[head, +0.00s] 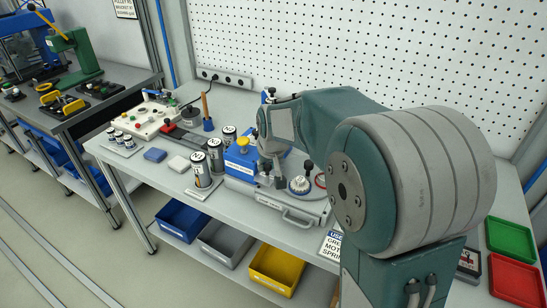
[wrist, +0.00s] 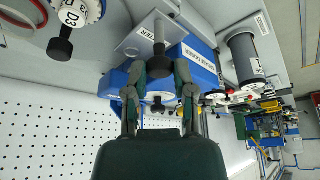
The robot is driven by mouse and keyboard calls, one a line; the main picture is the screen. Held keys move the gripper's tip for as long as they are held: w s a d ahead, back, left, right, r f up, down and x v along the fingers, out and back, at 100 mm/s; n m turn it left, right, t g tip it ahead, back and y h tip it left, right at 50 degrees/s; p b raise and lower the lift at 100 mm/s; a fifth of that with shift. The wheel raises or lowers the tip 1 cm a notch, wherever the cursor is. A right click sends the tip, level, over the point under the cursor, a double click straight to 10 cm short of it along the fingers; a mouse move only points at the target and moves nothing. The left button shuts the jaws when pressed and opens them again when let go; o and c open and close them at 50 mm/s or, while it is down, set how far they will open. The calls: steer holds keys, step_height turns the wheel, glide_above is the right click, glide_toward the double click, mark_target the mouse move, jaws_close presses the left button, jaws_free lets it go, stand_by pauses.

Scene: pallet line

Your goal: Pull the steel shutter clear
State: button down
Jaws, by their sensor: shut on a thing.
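The steel shutter (wrist: 136,40) is a flat grey plate at the upper middle of the wrist view, with a label partly readable as "TTER". A black knob (wrist: 158,66) stands on it. My gripper (wrist: 161,72) has its two fingers closed on this knob from both sides. The shutter lies against a blue housing (wrist: 197,62) with a white label. In the head view the blue housing (head: 238,163) stands on the bench with a yellow knob on top. My arm hides much of the gripper and shutter there.
A round dial (head: 300,185) and a grey drawer-like plate with a handle (head: 298,217) are right and in front. A pegboard (head: 300,50) closes the back. Red (head: 515,280) and green (head: 510,237) trays lie far right.

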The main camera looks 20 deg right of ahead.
steer(key=shift+f, duration=0.15)
steer(key=shift+c, duration=2.3)
jaws_free()
steer(key=shift+r, duration=0.2)
steer(key=v, duration=1.1)
steer(key=shift+r, duration=0.3)
steer(key=shift+s+a, duration=0.1)
